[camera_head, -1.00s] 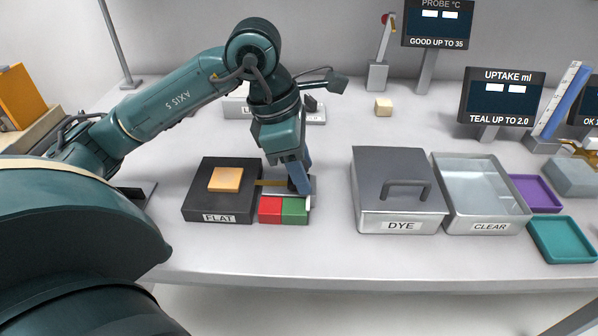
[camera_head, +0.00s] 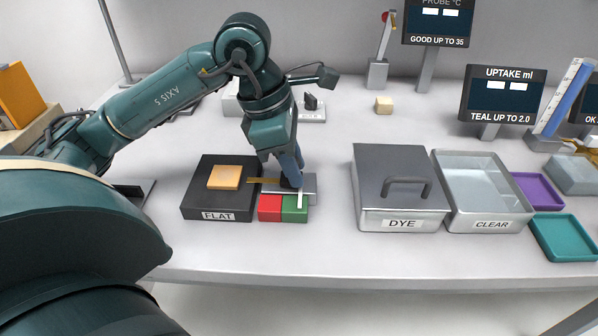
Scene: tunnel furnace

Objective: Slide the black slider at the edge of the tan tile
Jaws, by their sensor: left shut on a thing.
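The tan tile (camera_head: 225,176) lies flat on a black block labelled FLAT (camera_head: 217,205). A thin brass strip (camera_head: 268,181) runs from the tile's right edge to a grey gauge base (camera_head: 306,184). My left gripper (camera_head: 291,181) points down over this base, shut on the black slider (camera_head: 286,183), which is mostly hidden by the fingers. A white pointer (camera_head: 300,198) stands over the green patch (camera_head: 294,210), right of the red patch (camera_head: 269,208). My right gripper is not in view.
A lidded grey box marked DYE (camera_head: 366,224) and an open tray marked CLEAR (camera_head: 455,226) stand to the right. Purple (camera_head: 536,191) and teal (camera_head: 565,240) trays lie beyond.

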